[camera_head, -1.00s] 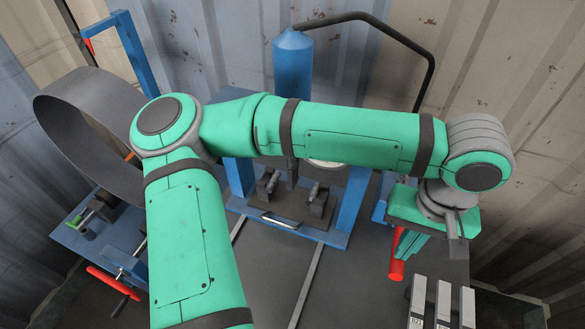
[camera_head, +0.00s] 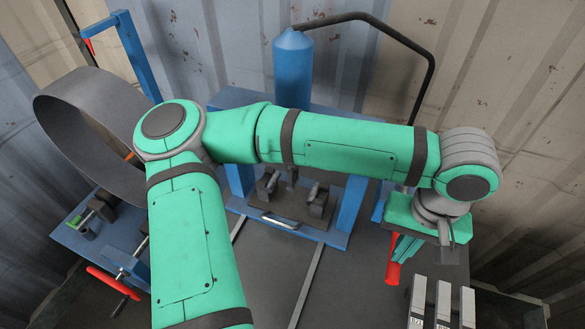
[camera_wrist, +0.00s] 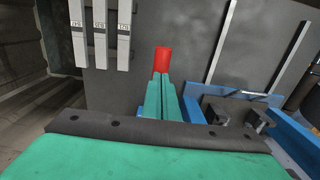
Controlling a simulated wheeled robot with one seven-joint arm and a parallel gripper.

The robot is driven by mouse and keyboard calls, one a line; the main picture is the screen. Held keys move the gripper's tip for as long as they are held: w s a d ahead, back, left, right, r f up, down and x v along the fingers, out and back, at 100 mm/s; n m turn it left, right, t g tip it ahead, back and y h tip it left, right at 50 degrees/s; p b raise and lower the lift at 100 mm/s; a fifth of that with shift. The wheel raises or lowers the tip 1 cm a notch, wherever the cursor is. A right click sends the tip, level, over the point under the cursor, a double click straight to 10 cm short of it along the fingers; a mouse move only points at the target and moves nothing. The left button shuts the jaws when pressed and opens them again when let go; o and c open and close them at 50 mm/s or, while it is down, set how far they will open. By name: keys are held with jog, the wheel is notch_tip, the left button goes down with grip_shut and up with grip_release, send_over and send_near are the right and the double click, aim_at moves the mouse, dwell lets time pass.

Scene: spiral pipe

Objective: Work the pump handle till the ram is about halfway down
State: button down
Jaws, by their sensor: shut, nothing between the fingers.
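The blue press (camera_head: 346,205) stands at the back, with its upright blue cylinder (camera_head: 293,75) at the top. My forearm crosses in front and hides most of the ram, so its height cannot be judged well. A dark piece (camera_head: 291,177) shows below my arm, above the dark press bed. The pump handle with its red grip (camera_head: 393,272) is right of the press, pointing down toward the front. My gripper (camera_head: 401,249) is shut and empty at the handle. In the wrist view the red grip (camera_wrist: 161,60) shows just beyond my closed fingertips (camera_wrist: 161,78); contact cannot be told.
A black hose (camera_head: 420,50) arches from the cylinder top down to the right. Grey labelled bars (camera_head: 442,300) stand in a dark holder at front right. A large grey ring (camera_head: 75,120) and a blue bending device (camera_head: 70,240) are at left. Corrugated walls enclose the back.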

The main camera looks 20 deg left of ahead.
notch_tip(320, 180, up, 14)
jog(key=w, duration=0.2)
jog(key=shift+f, duration=0.25)
dwell(0.4)
jog(key=shift+f, duration=0.1)
dwell(0.5)
jog(key=shift+f, duration=2.4)
jog(key=shift+w+r, duration=0.1)
jog(key=shift+r, duration=2.45)
jog(key=shift+d, duration=0.1)
